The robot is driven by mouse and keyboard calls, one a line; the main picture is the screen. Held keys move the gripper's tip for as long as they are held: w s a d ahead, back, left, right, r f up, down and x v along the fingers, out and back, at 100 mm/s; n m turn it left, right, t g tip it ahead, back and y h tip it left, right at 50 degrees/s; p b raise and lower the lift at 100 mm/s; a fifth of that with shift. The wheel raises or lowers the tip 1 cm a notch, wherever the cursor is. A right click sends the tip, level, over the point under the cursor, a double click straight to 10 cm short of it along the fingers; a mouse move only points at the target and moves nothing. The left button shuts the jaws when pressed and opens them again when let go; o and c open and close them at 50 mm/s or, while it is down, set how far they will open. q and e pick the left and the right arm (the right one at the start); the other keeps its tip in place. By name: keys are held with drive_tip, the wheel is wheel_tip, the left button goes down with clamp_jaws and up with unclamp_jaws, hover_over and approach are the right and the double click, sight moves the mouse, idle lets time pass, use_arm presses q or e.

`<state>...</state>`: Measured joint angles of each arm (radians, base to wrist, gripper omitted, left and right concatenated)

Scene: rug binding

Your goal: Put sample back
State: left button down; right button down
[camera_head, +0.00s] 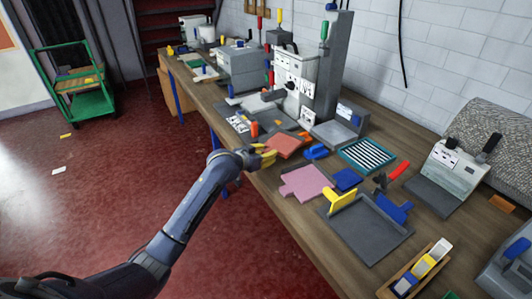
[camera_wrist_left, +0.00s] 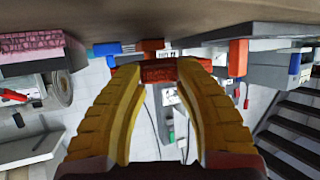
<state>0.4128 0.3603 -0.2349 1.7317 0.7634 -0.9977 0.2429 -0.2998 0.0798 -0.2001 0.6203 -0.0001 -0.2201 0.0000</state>
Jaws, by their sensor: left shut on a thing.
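My left gripper (camera_head: 266,156), with yellow fingers, is at the front edge of the workbench in the head view. It is shut on an orange-red sample (camera_head: 285,145), a flat piece that reaches from the fingertips over the bench. In the left wrist view the fingers (camera_wrist_left: 160,70) close on the red edge of the sample (camera_wrist_left: 160,74). I cannot tell whether the sample touches the bench. A pink sample (camera_head: 304,184) lies flat on the bench to the right of the gripper. My right gripper is not in view.
The workbench (camera_head: 290,232) holds a grey machine (camera_head: 296,70), a blue clamp (camera_head: 316,152), a teal striped tray (camera_head: 366,155), a dark grey tray (camera_head: 366,232) with yellow and blue blocks, and a wooden box (camera_head: 388,292). A green cart (camera_head: 75,100) stands on open red floor.

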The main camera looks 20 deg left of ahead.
use_arm(q)
drive_tip(key=c, duration=0.9)
unclamp_jaws()
drive_tip(key=shift+c, duration=0.2)
drive_tip(key=shift+r, duration=0.15)
